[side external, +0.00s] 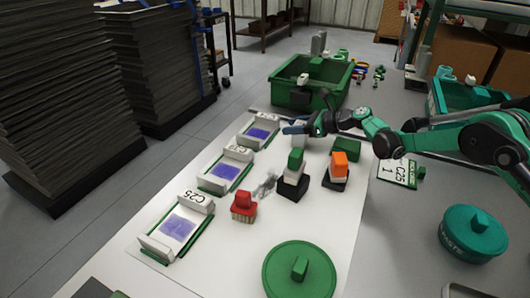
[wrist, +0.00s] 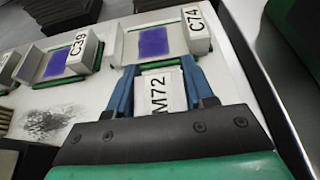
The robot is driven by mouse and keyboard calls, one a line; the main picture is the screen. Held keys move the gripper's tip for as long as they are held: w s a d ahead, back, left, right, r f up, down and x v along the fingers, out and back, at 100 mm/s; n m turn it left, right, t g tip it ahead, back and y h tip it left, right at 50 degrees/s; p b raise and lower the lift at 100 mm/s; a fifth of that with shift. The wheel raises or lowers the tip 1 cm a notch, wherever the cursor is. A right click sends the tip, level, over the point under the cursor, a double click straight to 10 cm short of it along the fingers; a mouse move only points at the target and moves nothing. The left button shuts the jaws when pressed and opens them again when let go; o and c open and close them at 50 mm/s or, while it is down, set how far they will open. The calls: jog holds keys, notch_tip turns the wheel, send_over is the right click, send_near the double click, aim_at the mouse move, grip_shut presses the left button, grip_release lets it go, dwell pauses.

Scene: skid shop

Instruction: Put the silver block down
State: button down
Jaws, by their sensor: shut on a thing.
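My gripper (wrist: 162,76) is shut on a pale silver-white block (wrist: 158,92) labelled M72, held between its two blue fingers in the wrist view. In the side external view my gripper (side external: 302,128) is over the far part of the white table, near the C74 tray (side external: 251,147). The C74 tray also shows in the wrist view (wrist: 196,44), just beyond the fingertips, with a purple pad. The block's underside is hidden, so I cannot tell its height above the table.
Trays labelled C39 (side external: 213,187) and C25 (side external: 156,245) line the left side. A red brush (side external: 244,207), green-topped stamp (side external: 295,160), orange-topped stamp (side external: 345,162) and round green lid (side external: 299,274) stand on the table (side external: 215,266). A green bin (side external: 288,96) stands behind. A grey smudge (side external: 265,185) marks the middle.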

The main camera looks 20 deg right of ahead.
jog(key=shift+c, duration=1.6)
grip_release()
